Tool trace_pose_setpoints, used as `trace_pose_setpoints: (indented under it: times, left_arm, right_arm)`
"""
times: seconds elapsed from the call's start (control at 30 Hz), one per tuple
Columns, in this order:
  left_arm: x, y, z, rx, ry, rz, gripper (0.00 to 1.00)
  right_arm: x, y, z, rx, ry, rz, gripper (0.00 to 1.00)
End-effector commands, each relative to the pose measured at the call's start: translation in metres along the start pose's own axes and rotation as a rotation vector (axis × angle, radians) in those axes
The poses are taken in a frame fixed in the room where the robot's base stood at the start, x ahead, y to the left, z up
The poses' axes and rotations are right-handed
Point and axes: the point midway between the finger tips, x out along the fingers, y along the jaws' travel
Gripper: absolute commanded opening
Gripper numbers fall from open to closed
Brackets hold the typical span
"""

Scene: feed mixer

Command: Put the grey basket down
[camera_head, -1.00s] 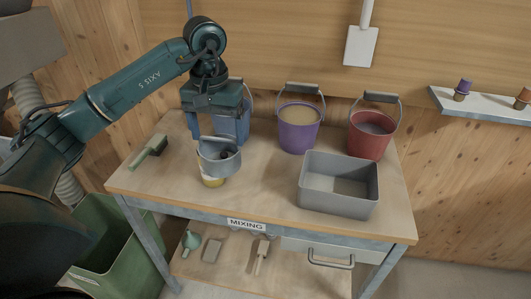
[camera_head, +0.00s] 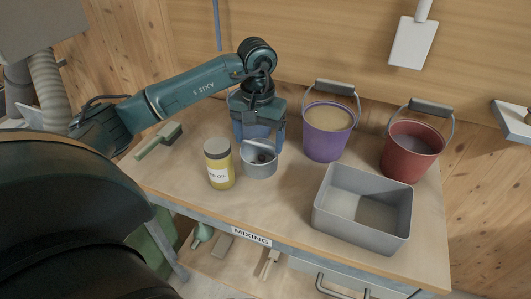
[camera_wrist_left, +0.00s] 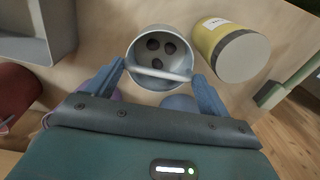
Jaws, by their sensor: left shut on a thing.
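The grey basket (camera_head: 258,162) is a small round grey pail with a raised handle. My left gripper (camera_head: 260,143) is above it, shut on the handle. In the left wrist view, the basket (camera_wrist_left: 161,79) is seen from above, with several dark round pieces inside. Its light handle bar (camera_wrist_left: 160,73) spans between the fingertips of my left gripper (camera_wrist_left: 160,76). The basket is upright, low over the wooden table (camera_head: 290,205) or on it; I cannot tell whether its base touches. My right gripper is not in view.
A yellow jar (camera_head: 219,168) stands close left of the basket. A purple bucket (camera_head: 326,135), a red bucket (camera_head: 408,155) and a grey bin (camera_head: 340,218) stand to the right. A brush (camera_head: 160,140) lies at the left. A blue bucket is mostly hidden behind my gripper.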

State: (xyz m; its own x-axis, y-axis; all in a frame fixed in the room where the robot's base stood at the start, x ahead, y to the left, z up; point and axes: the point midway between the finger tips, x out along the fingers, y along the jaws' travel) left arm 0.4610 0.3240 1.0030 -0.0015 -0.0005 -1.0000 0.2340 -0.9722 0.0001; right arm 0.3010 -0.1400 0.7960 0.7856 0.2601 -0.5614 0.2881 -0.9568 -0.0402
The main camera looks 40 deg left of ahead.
Motion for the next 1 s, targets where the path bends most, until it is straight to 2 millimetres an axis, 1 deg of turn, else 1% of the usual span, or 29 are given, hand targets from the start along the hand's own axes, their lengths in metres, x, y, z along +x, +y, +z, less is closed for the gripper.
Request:
trace_pose_setpoints:
  times: [0.03,0.2,0.27,0.4,0.47,0.67,0.8,0.83,1.0]
  left_arm:
    - [0.006,0.0,0.001,0.0,-0.002,-0.001,0.43]
    - [0.019,0.0,0.0,0.001,-0.001,0.0,0.43]
    - [0.025,0.0,0.0,0.001,-0.001,0.0,0.43]
    - [0.045,0.0,0.001,-0.001,-0.003,-0.001,0.43]
    - [0.051,0.0,0.0,0.0,-0.001,0.001,0.43]
    - [0.052,0.0,0.0,0.001,0.002,0.0,0.43]
    - [0.057,0.0,0.0,0.001,0.002,0.0,0.43]
    - [0.057,0.0,0.0,0.0,0.001,0.0,0.81]
    - [0.055,0.0,0.0,0.0,0.001,0.0,0.95]
  right_arm:
    - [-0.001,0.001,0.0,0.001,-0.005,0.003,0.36]
    - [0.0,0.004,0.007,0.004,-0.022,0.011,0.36]
    - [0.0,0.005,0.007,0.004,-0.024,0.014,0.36]
    - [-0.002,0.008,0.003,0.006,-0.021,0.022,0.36]
    - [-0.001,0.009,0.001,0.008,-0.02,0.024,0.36]
    - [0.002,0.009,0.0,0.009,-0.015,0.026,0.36]
    - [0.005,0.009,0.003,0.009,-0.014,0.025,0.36]
    - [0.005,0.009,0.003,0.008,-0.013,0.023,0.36]
    - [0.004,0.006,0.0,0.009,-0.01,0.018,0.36]
